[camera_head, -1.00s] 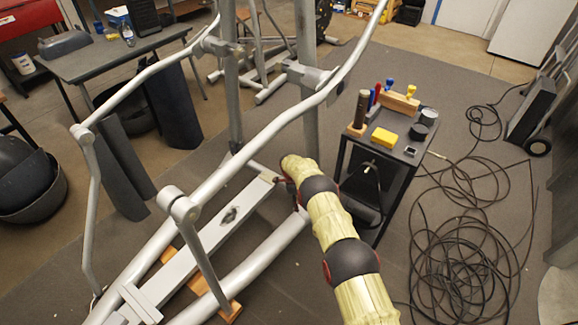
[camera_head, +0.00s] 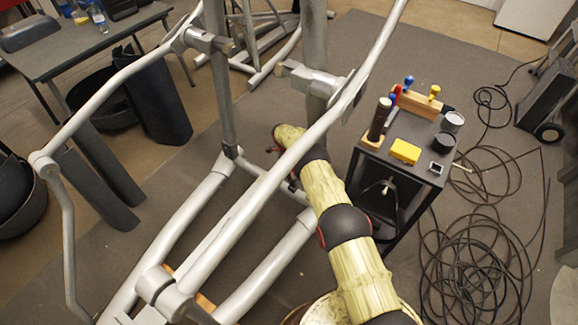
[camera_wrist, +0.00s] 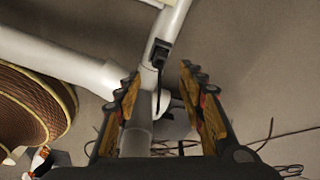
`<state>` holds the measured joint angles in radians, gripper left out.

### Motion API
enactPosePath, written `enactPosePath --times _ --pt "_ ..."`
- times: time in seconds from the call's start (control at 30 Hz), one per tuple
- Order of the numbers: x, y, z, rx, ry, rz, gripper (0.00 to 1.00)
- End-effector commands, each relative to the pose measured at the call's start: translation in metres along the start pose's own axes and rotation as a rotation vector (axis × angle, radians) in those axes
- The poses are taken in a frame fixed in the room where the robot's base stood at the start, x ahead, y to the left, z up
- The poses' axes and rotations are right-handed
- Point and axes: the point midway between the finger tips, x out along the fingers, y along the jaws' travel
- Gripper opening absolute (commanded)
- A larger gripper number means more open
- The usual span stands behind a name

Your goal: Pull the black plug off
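In the wrist view, a small black plug (camera_wrist: 160,53) sits on a pale grey tube of the elliptical frame (camera_wrist: 172,22). A thin black cable hangs down from it. My gripper (camera_wrist: 159,76) is open, with its two orange-lined fingers on either side of the line to the plug. The plug shows just beyond the fingertips, and nothing is held between them. Whether a finger touches the tube is unclear. In the head view, the elliptical frame (camera_head: 232,212) crosses in front of my arm's far end. The gripper and plug cannot be made out there.
A black cart (camera_head: 402,172) with a yellow block (camera_head: 405,151) and tools stands close right of my arm. Loose black cable (camera_head: 465,265) covers the floor at right. A table (camera_head: 95,55) stands at back left. A brown ribbed round object (camera_wrist: 30,105) lies left in the wrist view.

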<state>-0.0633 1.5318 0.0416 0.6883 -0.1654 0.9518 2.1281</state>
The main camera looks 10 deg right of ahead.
Motion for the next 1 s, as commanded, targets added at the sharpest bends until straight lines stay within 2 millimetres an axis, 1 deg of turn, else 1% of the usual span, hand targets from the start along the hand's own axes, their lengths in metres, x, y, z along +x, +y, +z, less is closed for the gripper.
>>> enactPosePath --times 0.03,0.3,0.5,0.63,0.9,1.0 --pt "0.009 0.002 -0.001 0.000 0.002 0.003 0.40" --pt "0.049 0.001 0.000 0.000 0.001 0.002 0.40" --pt "0.069 0.001 0.000 0.000 0.001 0.001 0.40" --pt "0.073 0.000 0.000 0.000 0.000 0.000 0.40" --pt "0.073 0.000 0.000 0.000 0.000 0.001 0.40" --pt "0.073 0.001 0.000 0.000 0.000 0.001 0.34"
